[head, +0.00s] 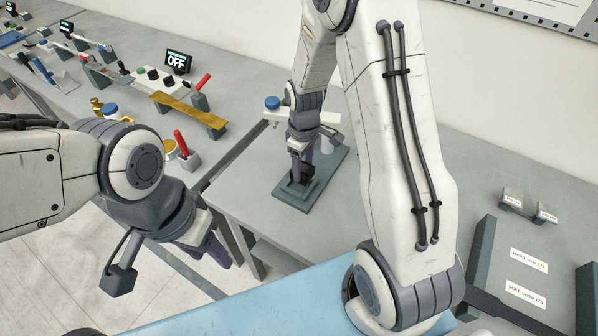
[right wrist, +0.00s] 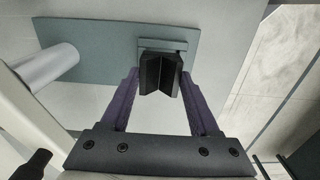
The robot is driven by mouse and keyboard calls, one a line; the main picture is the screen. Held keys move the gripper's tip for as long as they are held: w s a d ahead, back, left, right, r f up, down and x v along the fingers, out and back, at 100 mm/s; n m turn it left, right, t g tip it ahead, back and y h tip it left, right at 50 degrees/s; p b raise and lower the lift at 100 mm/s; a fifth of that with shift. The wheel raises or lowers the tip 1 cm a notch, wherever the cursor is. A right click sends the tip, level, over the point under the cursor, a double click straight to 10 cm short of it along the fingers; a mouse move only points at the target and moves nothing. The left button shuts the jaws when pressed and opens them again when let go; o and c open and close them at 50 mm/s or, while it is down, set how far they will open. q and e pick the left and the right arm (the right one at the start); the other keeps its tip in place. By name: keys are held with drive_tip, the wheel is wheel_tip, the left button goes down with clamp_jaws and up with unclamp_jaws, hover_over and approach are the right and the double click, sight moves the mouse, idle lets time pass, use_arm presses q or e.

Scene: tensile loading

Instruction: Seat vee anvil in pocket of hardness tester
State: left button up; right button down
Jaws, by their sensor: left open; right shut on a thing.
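The vee anvil (right wrist: 160,73), a black block with a V groove, sits between the two purple fingers of my right gripper (right wrist: 161,80), which is shut on it. In the head view my right gripper (head: 297,178) points down over the grey-green base of the hardness tester (head: 290,199). In the right wrist view the stepped pocket block (right wrist: 162,44) shows just beyond the anvil, whose body hides the pocket opening. I cannot tell whether the anvil touches the block. My left gripper (head: 216,251) is open and empty, beyond the near table edge at the left.
The tester's blue knob (head: 272,102) and pale head stand behind my right gripper; its round column (right wrist: 52,66) is beside it in the wrist view. A bench with a brass bar (head: 190,108) and red-handled tools is at left. Labelled trays (head: 527,260) lie at right.

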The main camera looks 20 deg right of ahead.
drive_tip(key=shift+w+a+f, duration=0.25)
drive_tip(key=shift+a+f, duration=0.05)
drive_tip(key=shift+a, duration=0.05)
wheel_tip(320, 180, down, 3)
drive_tip(key=shift+f+p, duration=0.1)
drive_tip(key=shift+p, duration=0.5)
drive_tip(key=shift+f, duration=0.35)
drive_tip(key=shift+f, duration=0.1)
drive_tip(key=shift+c, duration=0.6)
unclamp_jaws()
